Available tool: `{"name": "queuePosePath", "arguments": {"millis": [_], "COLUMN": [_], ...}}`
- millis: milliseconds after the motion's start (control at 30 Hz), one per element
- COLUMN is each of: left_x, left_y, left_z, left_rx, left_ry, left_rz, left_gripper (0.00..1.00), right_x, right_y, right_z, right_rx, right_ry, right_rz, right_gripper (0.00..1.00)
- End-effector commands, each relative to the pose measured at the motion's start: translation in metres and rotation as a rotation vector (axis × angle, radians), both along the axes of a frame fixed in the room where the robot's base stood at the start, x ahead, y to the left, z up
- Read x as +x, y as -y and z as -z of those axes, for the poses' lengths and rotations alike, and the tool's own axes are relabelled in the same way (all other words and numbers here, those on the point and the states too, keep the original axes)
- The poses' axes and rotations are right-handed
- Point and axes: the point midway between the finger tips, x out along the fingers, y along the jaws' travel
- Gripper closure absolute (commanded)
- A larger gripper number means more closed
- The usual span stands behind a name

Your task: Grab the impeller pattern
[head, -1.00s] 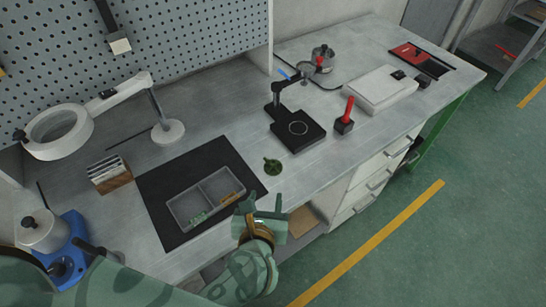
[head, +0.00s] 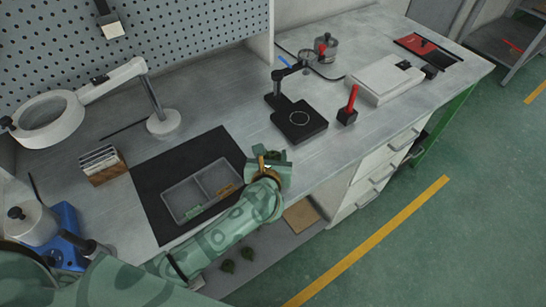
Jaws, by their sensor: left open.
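My left gripper (head: 268,165) is over the front edge of the bench, just right of the black mat (head: 155,203). It is open, seen from behind, and its fingertips are hard to make out. The small dark green impeller pattern on the bench top is now hidden behind this gripper, so I cannot tell whether the fingers touch it. My right gripper is not in view.
A grey divided tray (head: 178,208) with small parts lies on the mat. A black stand (head: 300,120) and a red-handled tool (head: 350,105) are behind right. Dark green pieces (head: 228,266) lie on a lower shelf. A ring lamp (head: 48,120) is at left.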

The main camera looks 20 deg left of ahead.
Motion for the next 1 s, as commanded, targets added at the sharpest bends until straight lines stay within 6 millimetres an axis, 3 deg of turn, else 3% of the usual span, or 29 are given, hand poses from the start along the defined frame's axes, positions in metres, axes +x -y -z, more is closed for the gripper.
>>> {"name": "queuePosePath", "arguments": {"millis": [167, 333, 367, 733, 1000], "left_x": [0.000, 0.000, 0.000, -0.001, 0.000], "left_y": [0.000, 0.000, 0.000, 0.000, 0.000], "left_z": [-0.001, -0.001, 0.000, -0.005, -0.066], "left_rx": [0.000, -0.001, -0.001, -0.002, -0.003], "left_ry": [0.001, 0.000, 0.000, -0.003, 0.005], "left_rz": [0.000, 0.000, 0.000, -0.002, -0.001], "left_gripper": [0.56, 0.97, 1.00, 1.00, 1.00], "right_x": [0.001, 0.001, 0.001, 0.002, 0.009], "right_y": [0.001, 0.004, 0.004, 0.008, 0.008], "right_z": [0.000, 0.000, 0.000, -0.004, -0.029], "right_rx": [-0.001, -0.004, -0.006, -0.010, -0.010], "right_ry": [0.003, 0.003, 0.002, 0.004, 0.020], "right_rz": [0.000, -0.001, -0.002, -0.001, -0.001], "right_gripper": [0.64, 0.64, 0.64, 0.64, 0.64]}}
